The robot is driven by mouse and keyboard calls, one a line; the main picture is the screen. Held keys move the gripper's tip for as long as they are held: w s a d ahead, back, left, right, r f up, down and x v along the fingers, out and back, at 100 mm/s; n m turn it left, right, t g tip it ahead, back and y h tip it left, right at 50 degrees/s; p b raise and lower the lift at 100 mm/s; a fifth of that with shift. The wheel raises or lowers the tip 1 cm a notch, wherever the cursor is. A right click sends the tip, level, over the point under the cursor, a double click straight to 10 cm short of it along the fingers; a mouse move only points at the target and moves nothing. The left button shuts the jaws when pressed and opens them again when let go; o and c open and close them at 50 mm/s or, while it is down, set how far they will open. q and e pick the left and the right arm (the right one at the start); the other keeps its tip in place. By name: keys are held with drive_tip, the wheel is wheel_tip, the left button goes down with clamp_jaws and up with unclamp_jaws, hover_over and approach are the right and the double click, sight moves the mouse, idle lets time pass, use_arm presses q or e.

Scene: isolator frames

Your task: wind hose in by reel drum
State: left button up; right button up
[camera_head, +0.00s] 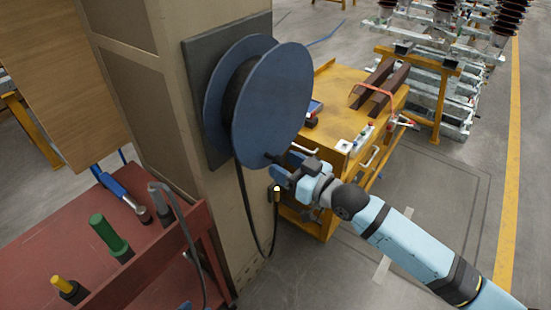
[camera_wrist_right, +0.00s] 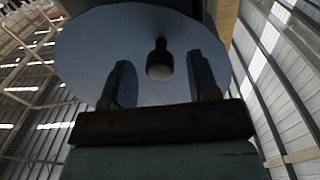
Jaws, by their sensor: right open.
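The blue reel drum (camera_head: 272,103) is mounted on a dark plate on the side of a beige column, with dark hose wound between its discs. The black hose (camera_head: 246,215) hangs from the drum in a loop, with a yellow-tipped end (camera_head: 277,190) near the column. A small dark crank knob (camera_head: 271,158) sticks out at the drum's lower edge. My right gripper (camera_head: 281,164) is open at this knob. In the right wrist view the knob (camera_wrist_right: 160,62) shows between the two open fingers (camera_wrist_right: 163,85), apart from both. My left gripper is not in view.
A red bench (camera_head: 90,250) with a green-handled tool (camera_head: 110,235) and other tools stands at the lower left. A yellow cart (camera_head: 345,95) stands behind my right gripper.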

drive_tip(key=shift+x, duration=1.65)
drive_tip(key=shift+s, duration=0.1)
clamp_jaws()
drive_tip(key=shift+r, duration=0.1)
